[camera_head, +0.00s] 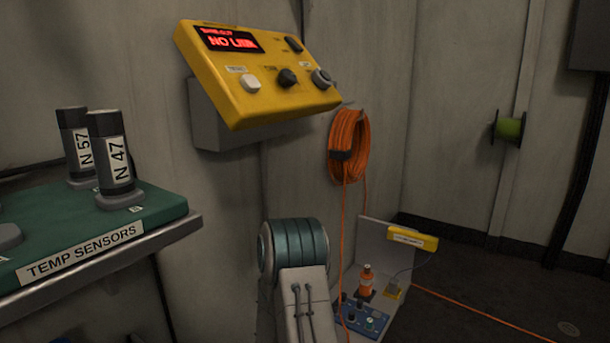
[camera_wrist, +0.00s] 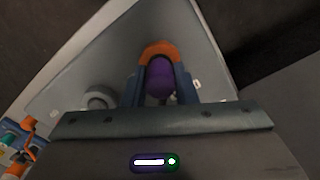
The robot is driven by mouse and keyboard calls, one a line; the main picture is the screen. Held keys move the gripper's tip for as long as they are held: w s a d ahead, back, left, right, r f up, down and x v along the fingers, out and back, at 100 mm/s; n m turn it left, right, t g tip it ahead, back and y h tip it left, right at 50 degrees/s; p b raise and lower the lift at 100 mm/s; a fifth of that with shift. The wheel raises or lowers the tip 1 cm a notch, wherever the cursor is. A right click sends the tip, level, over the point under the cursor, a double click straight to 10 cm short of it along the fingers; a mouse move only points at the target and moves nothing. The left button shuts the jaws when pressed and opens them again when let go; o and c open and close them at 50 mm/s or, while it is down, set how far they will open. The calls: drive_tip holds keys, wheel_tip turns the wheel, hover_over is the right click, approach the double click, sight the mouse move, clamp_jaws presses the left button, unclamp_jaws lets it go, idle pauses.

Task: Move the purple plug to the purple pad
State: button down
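The purple plug (camera_wrist: 160,80) is a short dark purple cylinder in the middle of the wrist view. My gripper (camera_wrist: 159,56) has blue fingers with orange tips, one on each side of the plug. The tips close in around the plug's far end and appear shut on it. My fingers hide the plug's sides, and I cannot tell whether its far end touches the grey surface (camera_wrist: 140,20) behind it. My gripper and the plug do not show in the head view. I see no purple pad in either view.
A green sensor bench (camera_head: 160,203) holds upright cylinders at left. A blue switch panel (camera_head: 365,318) and an orange bottle (camera_head: 366,280) stand low by a pale board.

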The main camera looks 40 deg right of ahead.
drive_tip(key=shift+r, duration=0.15)
drive_tip(key=shift+r+p, duration=2.7)
drive_tip(key=shift+r, duration=0.15)
